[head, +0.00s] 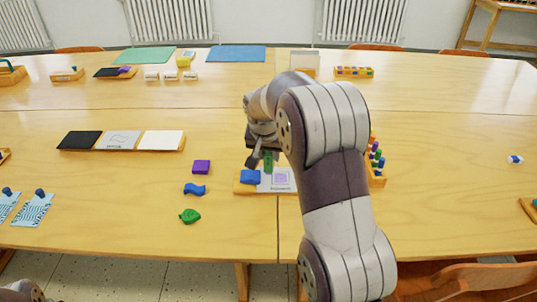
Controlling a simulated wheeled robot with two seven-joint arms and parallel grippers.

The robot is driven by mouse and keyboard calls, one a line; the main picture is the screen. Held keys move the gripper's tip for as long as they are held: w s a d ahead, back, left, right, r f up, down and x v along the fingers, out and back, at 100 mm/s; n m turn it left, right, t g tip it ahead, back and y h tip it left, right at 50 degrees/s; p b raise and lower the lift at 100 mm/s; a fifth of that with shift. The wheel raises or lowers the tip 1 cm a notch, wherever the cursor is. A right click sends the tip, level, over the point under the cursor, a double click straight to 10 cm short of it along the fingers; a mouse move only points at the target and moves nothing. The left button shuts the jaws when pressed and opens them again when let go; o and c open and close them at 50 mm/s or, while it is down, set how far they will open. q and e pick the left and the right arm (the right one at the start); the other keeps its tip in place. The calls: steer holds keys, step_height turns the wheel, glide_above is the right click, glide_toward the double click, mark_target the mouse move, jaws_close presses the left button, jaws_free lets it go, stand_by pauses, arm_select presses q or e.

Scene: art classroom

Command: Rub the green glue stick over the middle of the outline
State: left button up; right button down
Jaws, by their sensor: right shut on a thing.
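My right gripper (261,160) is shut on the green glue stick (268,162), which points down over a wooden board (243,188). On the board lies a white card with a purple outline (282,177), roughly square. The glue stick is at the upper left of the outline; I cannot tell whether its tip touches the card. A blue block (250,177) sits on the board left of the outline. My right arm hides the board's right end. My left gripper is not in view.
A purple block (201,167), a blue wavy piece (194,189) and a green leaf-shaped piece (189,216) lie left of the board. A rack of coloured pegs (376,175) stands right of my arm. A tray with black, grey and white cards (122,149) lies further left.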

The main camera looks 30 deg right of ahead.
steer(key=r+p, duration=0.2)
steer(key=r, duration=0.1)
steer(key=shift+s+d+r, duration=0.15)
steer(key=shift+d, duration=0.05)
step_height(320, 180, up, 3)
steer(key=p, duration=0.3)
steer(key=shift+r, duration=0.15)
